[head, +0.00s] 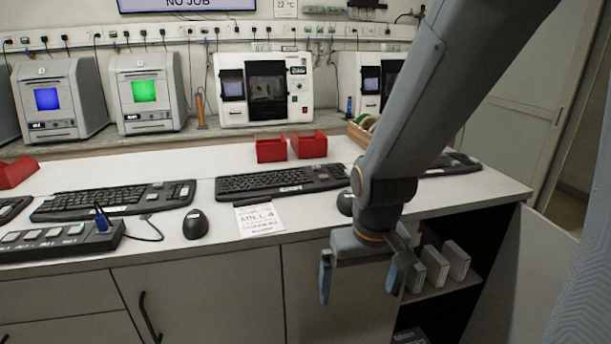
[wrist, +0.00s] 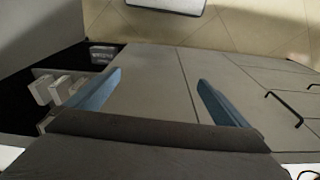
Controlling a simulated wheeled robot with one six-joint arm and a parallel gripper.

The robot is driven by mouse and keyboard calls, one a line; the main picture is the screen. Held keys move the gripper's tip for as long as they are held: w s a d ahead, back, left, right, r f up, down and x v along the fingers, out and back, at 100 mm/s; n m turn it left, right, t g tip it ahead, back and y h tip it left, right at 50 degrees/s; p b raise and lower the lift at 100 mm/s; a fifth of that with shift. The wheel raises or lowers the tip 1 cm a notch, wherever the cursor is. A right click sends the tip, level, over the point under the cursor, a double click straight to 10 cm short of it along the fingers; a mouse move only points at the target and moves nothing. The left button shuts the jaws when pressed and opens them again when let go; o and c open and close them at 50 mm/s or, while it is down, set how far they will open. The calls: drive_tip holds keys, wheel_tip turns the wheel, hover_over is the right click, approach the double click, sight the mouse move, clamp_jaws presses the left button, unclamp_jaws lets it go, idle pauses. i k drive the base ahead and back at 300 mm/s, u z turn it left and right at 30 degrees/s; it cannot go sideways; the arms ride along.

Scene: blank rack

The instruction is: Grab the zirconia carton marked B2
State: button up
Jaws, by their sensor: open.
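Several pale cartons (head: 436,264) stand side by side on a shelf in the open cabinet at the right end of the bench. Their markings are too small to read, so I cannot tell which is B2. They also show at the left of the wrist view (wrist: 62,90). My gripper (head: 358,285) is open and empty, hanging in front of the cabinet doors just left of the shelf opening. My forearm and gripper hide part of the shelf. In the wrist view the two blue fingers (wrist: 158,95) are spread apart with only cabinet door between them.
The shelf board (head: 445,288) and the lower compartment (head: 410,335) lie in the dark opening; the lower one holds more pale items. Cabinet doors with black handles (head: 148,318) are left of my gripper. The bench top above carries keyboards (head: 282,182), a mouse (head: 195,224) and red bins (head: 308,145).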

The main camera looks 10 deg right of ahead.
sight(437, 266)
drive_tip(key=z, duration=0.05)
drive_tip(key=k, duration=0.85)
drive_tip(key=z, duration=0.85)
